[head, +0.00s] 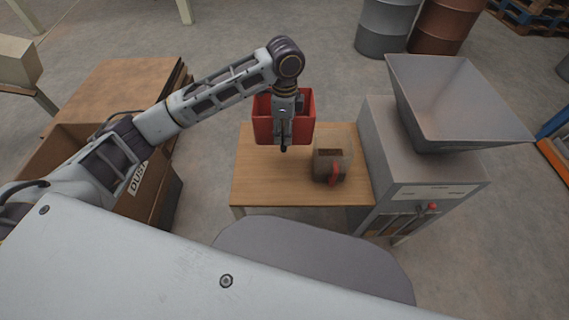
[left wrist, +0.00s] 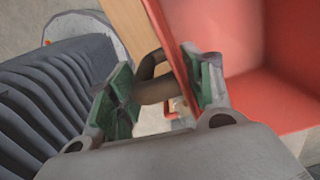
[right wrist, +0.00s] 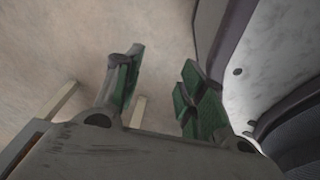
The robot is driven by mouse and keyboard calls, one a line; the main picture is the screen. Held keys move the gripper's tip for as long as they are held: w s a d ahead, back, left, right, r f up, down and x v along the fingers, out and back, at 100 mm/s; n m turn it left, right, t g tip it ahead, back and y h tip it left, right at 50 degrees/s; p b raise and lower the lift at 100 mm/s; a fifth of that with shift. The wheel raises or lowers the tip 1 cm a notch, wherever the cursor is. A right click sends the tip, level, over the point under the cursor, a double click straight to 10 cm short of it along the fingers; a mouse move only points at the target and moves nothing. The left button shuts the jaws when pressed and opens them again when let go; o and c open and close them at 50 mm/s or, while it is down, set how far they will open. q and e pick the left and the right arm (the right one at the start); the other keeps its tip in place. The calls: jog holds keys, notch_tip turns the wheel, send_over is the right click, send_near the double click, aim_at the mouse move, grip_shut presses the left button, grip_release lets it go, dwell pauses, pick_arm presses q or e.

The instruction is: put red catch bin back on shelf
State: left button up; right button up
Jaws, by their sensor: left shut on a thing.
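The red catch bin (head: 303,118) shows over the back part of the wooden table in the head view, partly hidden behind my left gripper (head: 284,146). I cannot tell whether it touches the tabletop. In the left wrist view, the open-topped red bin (left wrist: 217,35) fills the upper right. My left gripper (left wrist: 155,95) is shut on its dark handle (left wrist: 154,90), which lies between the green pads beside the bin wall. My right gripper (right wrist: 155,95) is open and empty in the right wrist view. I cannot identify a shelf for certain.
The wooden table (head: 262,185) carries a small container with a red part (head: 333,168). A grey machine with a hopper (head: 455,100) stands right of it. A brown box labelled DUST (head: 150,190) stands left, with floor between. Drums (head: 385,25) stand behind.

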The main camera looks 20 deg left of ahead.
pick_arm(q)
notch_tip(320, 180, down, 17)
jog(key=b, duration=0.2)
pick_arm(e)
jog(key=shift+w+a+r, duration=0.3)
jog(key=shift+w+a, duration=0.2)
jog(key=shift+w, duration=0.3)
jog(key=shift+w+a+r, duration=0.3)
jog(key=shift+w+a, duration=0.2)
jog(key=shift+w, duration=0.25)
jog(key=shift+w+a+r, duration=0.3)
jog(key=shift+w+a, duration=0.2)
jog(key=shift+w, duration=0.3)
pick_arm(q)
jog(key=o, duration=1.5)
jog(key=shift+f, duration=0.1)
jog(key=shift+c, duration=0.2)
pick_arm(e)
jog(key=shift+s+f, duration=0.15)
jog(key=shift+f, duration=0.05)
jog(key=shift+w+r, duration=0.1)
jog(key=shift+w, duration=0.2)
